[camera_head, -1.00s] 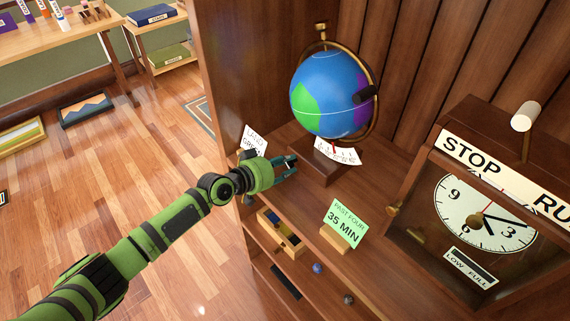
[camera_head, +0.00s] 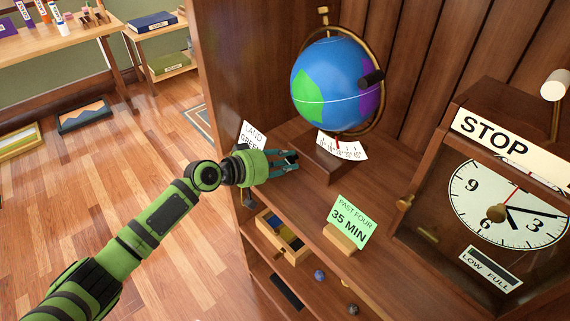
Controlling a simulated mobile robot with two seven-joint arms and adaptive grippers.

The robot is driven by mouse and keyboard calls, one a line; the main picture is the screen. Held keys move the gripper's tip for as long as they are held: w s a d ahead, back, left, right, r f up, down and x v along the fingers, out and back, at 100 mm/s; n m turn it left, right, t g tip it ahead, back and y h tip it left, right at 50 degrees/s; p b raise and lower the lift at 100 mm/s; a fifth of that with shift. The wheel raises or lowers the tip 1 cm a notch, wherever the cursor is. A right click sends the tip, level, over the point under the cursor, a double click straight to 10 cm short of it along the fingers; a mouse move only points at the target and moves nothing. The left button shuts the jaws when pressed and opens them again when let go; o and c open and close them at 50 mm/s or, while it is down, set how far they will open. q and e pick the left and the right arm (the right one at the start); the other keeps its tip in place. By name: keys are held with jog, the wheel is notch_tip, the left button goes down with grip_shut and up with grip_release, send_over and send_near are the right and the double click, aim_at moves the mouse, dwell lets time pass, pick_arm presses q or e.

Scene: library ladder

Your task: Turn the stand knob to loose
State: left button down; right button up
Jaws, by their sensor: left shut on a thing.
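The globe (camera_head: 335,82) hangs in a brass ring on a brown wooden stand base (camera_head: 322,163) on the cabinet shelf. My left gripper (camera_head: 293,160) reaches in from the left at the left side of this base. Its teal fingers are shut on a small dark piece, the stand knob (camera_head: 291,155), which the fingers largely hide. The knob's turn position cannot be read. My right gripper is not in view.
A paper strip (camera_head: 342,146) lies against the stand. A white card (camera_head: 252,135) stands behind my gripper and a green card (camera_head: 350,220) in front. A clock (camera_head: 505,205) with a STOP sign is at right; an open drawer (camera_head: 283,237) is below.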

pick_arm(q)
jog(key=c, duration=1.3)
grip_release()
jog(key=v, duration=1.2)
jog(key=shift+a, duration=0.1)
